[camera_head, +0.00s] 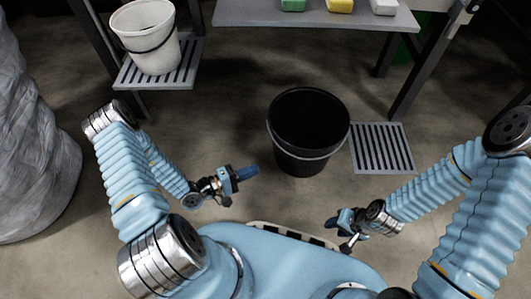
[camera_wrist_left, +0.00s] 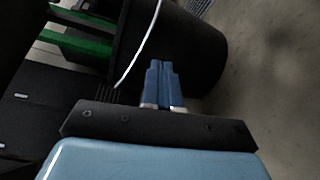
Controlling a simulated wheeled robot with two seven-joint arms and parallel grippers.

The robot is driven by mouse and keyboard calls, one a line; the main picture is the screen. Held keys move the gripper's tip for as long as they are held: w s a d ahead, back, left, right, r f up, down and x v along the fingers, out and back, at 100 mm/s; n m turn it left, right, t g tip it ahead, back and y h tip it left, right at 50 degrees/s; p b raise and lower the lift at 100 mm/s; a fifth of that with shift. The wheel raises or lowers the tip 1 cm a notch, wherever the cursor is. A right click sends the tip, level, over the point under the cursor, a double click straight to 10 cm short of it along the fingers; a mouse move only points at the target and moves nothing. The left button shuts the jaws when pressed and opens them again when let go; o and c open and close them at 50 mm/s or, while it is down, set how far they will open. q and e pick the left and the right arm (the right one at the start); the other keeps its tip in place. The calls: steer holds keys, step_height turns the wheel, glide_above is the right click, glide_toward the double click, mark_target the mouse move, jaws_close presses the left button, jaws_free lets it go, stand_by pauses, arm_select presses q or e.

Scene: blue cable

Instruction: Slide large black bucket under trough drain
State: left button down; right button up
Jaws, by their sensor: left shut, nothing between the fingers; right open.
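The large black bucket (camera_head: 302,160) stands upright on the floor in the middle of the head view, with a pale wire handle lying along its near side. It also shows in the left wrist view (camera_wrist_left: 205,50), ahead of the fingers. My left gripper (camera_head: 252,172) is shut and empty, to the left of the bucket and apart from it; its closed blue fingers fill the middle of the left wrist view (camera_wrist_left: 164,84). My right gripper (camera_head: 341,231) is open and empty, nearer to me than the bucket and slightly right. I cannot identify the trough drain.
A floor grate (camera_head: 382,148) lies right of the bucket. A white bucket (camera_head: 147,40) stands on a slatted shelf (camera_head: 188,72) at upper left. A grey table (camera_head: 270,16) with coloured blocks is at the back. A wrinkled grey object (camera_head: 30,150) stands at left.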

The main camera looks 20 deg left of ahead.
arm_select(q)
steer(key=w+a+f+n+t+y, duration=0.2)
steer(key=w+a+t+y, duration=0.15)
steer(key=a, duration=0.35)
steer(key=s+d+b+x, duration=0.1)
steer(key=d+b+x, duration=0.1)
steer(key=x, duration=1)
steer(key=shift+s+d+y+b, duration=0.15)
steer(key=shift+d+y+b, duration=0.1)
steer(key=shift+y+b, duration=0.2)
arm_select(e)
step_height(320, 180, down, 4)
steer(key=shift+d+r, duration=0.1)
arm_select(q)
steer(key=shift+r+t, duration=0.1)
steer(key=shift+t, duration=0.15)
